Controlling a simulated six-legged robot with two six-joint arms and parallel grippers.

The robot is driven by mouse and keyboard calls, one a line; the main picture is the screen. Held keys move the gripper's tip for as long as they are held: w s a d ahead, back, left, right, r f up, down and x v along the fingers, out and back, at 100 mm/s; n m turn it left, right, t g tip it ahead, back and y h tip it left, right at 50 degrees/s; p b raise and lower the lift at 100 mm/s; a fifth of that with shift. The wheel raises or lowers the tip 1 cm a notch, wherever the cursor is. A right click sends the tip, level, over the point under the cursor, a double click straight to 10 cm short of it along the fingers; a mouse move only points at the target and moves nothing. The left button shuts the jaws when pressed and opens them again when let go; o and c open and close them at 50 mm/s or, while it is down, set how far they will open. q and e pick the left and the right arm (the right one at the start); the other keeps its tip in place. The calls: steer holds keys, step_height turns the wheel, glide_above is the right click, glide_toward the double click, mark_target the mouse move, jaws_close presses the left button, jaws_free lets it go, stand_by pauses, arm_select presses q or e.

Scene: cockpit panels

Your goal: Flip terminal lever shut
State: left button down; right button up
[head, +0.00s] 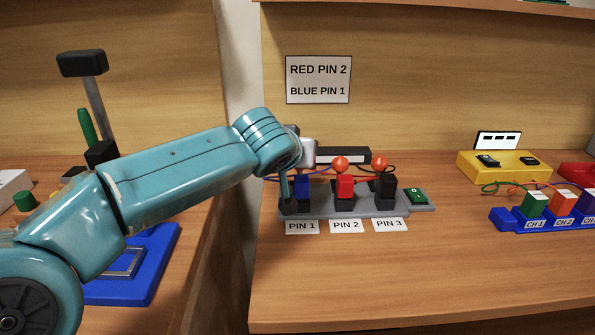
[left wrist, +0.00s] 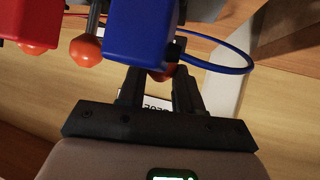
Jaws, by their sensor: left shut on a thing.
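A grey terminal strip (head: 330,212) lies on the desk behind the labels PIN 1, PIN 2 and PIN 3. A blue plug (head: 302,187) sits at PIN 1, a red plug (head: 345,187) at PIN 2, and a black block at PIN 3. Levers with orange ball knobs (head: 340,163) stand upright behind PIN 2 and PIN 3. My left gripper (left wrist: 160,78) is shut on the orange knob of a lever (left wrist: 161,74) beside the blue plug (left wrist: 140,35). In the head view my arm hides this knob and most of the gripper. My right gripper is out of view.
A green switch (head: 415,196) sits at the strip's right end. Further right are a yellow box (head: 505,168) and a blue channel strip (head: 510,222). A sign (head: 318,80) reads RED PIN 2, BLUE PIN 1. The desk in front is clear.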

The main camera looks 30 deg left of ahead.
arm_select(q)
steer(key=shift+r, duration=0.15)
stand_by(0.3)
steer(key=c, duration=0.8)
jaws_free()
steer(key=shift+o, duration=0.2)
steer(key=shift+s, duration=0.1)
steer(key=p+v, duration=0.2)
steer(key=v, duration=1.4)
steer(key=shift+s, duration=0.15)
steer(key=shift+d, duration=0.1)
